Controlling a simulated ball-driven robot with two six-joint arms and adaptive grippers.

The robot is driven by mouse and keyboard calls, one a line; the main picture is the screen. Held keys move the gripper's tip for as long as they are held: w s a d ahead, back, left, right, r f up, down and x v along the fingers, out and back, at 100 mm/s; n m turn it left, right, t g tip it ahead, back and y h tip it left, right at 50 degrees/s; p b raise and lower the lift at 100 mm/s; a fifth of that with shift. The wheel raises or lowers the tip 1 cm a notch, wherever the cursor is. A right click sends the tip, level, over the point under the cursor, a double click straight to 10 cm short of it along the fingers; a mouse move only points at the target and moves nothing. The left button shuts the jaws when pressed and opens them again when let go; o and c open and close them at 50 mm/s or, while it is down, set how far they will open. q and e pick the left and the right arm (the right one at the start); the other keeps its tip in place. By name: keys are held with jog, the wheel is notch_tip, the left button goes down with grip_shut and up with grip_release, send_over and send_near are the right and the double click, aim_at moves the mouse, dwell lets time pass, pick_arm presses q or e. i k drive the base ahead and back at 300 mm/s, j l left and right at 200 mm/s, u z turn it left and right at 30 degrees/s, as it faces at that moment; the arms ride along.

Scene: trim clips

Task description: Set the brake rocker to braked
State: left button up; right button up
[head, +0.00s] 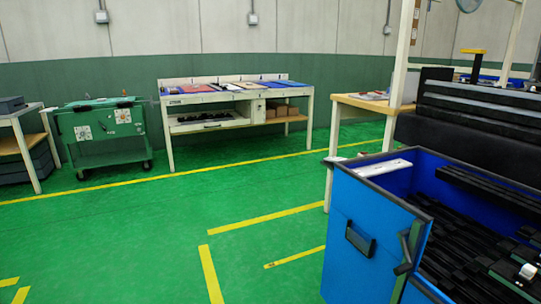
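I cannot make out a brake rocker in the head view. A green cart (108,125) on dark castors (147,165) stands by the wall at the left; any brake part on it is too small to tell. A blue bin (362,245) stands close at the right, with a black latch-like fitting (360,238) on its side and a dark bent handle (408,250) at its corner. The underside of the bin is out of frame. Neither of my grippers is in view.
A workbench (187,100) with blue mats stands at the back. A wood-topped table (367,104) stands behind the blue bin, and a grey-legged table (17,118) at the far left. The green floor (130,240) with yellow lines is clear in the middle.

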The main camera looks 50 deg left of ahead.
aim_at(332, 160)
jog(key=u, duration=1)
jog(key=i+l+u, duration=0.4)
jog(key=u, duration=0.15)
